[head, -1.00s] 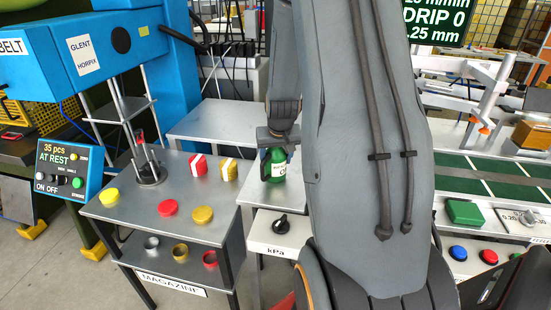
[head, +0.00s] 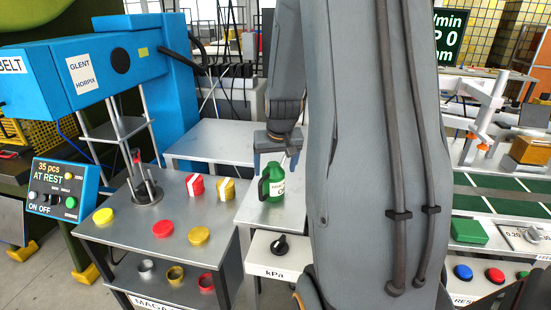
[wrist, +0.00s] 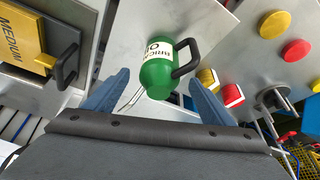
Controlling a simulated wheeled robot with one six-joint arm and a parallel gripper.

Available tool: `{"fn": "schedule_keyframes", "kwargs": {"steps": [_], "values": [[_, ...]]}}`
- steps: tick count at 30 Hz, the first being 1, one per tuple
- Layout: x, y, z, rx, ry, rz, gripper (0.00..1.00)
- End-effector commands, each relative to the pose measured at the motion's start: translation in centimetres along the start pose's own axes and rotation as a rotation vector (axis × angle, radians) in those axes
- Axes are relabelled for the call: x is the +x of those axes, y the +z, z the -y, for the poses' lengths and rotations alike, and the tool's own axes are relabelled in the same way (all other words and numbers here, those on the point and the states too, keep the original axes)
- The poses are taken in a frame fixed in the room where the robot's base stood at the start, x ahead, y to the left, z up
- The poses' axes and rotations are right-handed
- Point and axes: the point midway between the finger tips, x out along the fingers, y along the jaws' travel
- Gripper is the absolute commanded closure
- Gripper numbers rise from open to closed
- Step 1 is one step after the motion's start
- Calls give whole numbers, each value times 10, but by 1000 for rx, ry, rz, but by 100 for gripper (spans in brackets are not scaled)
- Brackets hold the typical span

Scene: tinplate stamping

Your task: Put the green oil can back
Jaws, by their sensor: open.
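The green oil can (head: 272,183) has a white label and a dark handle on its left side in the head view. It stands upright on a small grey table (head: 291,209). My gripper (head: 278,150) is just above the can in the head view, its fingers pointing down. In the wrist view the green oil can (wrist: 158,76) shows beyond and between the two blue fingers of my gripper (wrist: 158,92), which are spread apart. Neither finger appears to touch the can. My arm hides the area right of the can.
A grey magazine table (head: 150,238) at the left holds red and yellow lids and striped tins (head: 195,186). A blue press (head: 75,75) stands behind it. A grey bench (head: 215,140) behind the can looks clear. A conveyor (head: 510,195) lies right of my arm.

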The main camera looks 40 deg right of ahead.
Motion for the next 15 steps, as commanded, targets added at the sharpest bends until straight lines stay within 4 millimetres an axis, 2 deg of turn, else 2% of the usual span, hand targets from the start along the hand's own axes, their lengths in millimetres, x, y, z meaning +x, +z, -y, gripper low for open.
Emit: {"fn": "schedule_keyframes", "kwargs": {"steps": [9,15], "values": [[-45,-1,0,-1,0,-4,23],[-58,1,1,-2,-1,0,23]]}}
